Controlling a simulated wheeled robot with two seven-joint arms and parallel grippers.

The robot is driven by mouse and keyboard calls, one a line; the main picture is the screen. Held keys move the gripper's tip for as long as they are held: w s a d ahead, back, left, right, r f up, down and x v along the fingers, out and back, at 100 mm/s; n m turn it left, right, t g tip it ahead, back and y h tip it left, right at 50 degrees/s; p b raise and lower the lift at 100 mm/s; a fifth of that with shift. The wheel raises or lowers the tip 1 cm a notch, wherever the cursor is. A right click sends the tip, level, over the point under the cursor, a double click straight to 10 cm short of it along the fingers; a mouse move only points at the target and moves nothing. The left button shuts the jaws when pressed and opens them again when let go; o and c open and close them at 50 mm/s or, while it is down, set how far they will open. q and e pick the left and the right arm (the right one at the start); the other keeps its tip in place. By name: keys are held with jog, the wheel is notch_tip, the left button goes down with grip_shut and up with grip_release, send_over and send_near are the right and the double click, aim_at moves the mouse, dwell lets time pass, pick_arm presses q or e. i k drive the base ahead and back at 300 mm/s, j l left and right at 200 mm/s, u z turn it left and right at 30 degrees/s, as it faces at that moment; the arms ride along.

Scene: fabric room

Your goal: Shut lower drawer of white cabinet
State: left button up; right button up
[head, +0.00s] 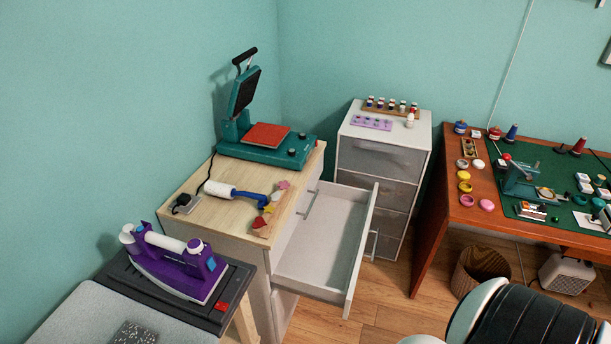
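The white cabinet (215,242) has a light wood top and stands left of centre, its front facing right. Its upper drawer is shut, with a bar handle (309,202) on its front. Below it the lower drawer (362,249) is pulled far out to the right. I see its pale interior, which looks empty, and a handle (373,245) on the outer face of its front panel. The cabinet front below the open drawer is only partly visible. Neither of my grippers is in view.
A teal heat press (262,143) stands on the cabinet. A grey drawer unit (381,163) stands behind the open drawer. A desk (438,215) with a basket (482,268) below is at right. A black, white-edged shape (525,318) fills the bottom right. Some wooden floor (385,310) is clear.

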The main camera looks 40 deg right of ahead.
aim_at(332, 229)
jog(key=l+z, duration=0.1)
jog(key=l, duration=0.35)
jog(key=i+l+z, duration=0.1)
jog(key=l, duration=0.3)
jog(key=i+l+z, duration=0.1)
jog(key=l, duration=0.3)
jog(key=i+l+z, duration=0.1)
jog(key=l, duration=0.35)
jog(key=i+l, duration=0.15)
jog(key=l, duration=0.25)
jog(key=i+l+z, duration=0.15)
jog(key=i, duration=0.25)
jog(key=i+l+z, duration=0.1)
jog(key=i+l, duration=0.2)
jog(key=i, duration=0.15)
